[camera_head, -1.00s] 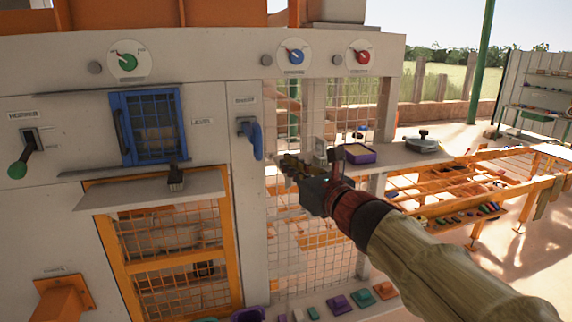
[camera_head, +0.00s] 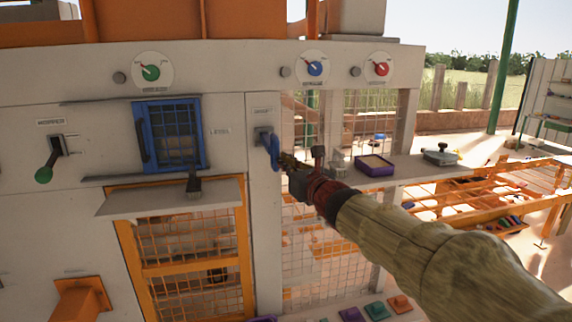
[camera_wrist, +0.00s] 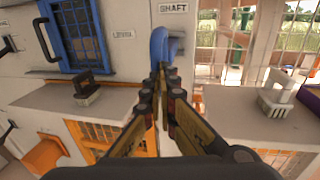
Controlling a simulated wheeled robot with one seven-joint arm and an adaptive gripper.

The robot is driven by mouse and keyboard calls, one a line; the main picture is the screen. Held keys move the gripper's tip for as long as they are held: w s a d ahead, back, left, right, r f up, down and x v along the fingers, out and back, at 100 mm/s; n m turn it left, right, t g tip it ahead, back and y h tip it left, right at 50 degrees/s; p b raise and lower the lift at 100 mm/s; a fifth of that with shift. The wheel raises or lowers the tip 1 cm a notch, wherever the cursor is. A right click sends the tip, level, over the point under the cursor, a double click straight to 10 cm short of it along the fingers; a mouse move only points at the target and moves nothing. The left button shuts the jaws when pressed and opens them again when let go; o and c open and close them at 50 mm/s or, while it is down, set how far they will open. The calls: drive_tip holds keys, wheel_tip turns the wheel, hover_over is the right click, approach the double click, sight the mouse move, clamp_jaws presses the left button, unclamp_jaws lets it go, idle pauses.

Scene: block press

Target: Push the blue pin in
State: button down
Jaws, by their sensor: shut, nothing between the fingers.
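The blue pin (camera_head: 274,150) is a curved blue handle that sticks out of the pale panel under a small label. In the wrist view the blue pin (camera_wrist: 158,46) stands just beyond my fingertips, below the word SHAFT. My gripper (camera_head: 284,160) is shut and empty, close to the right side of the pin in the head view. In the wrist view my gripper (camera_wrist: 163,74) has its tips at the lower end of the pin. I cannot tell whether they touch it.
A blue barred hatch (camera_head: 172,134) and a mixer lever (camera_head: 50,160) are to the left. A grey shelf (camera_head: 120,201) juts out below the hatch. A purple tray (camera_head: 375,166) stands on the ledge at right. Wire mesh lies behind my gripper.

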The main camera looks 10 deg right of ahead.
sight(267, 140)
drive_tip(key=w+b, duration=0.3)
drive_tip(key=w, duration=1)
drive_tip(key=shift+w, duration=0.3)
drive_tip(key=shift+s, duration=0.1)
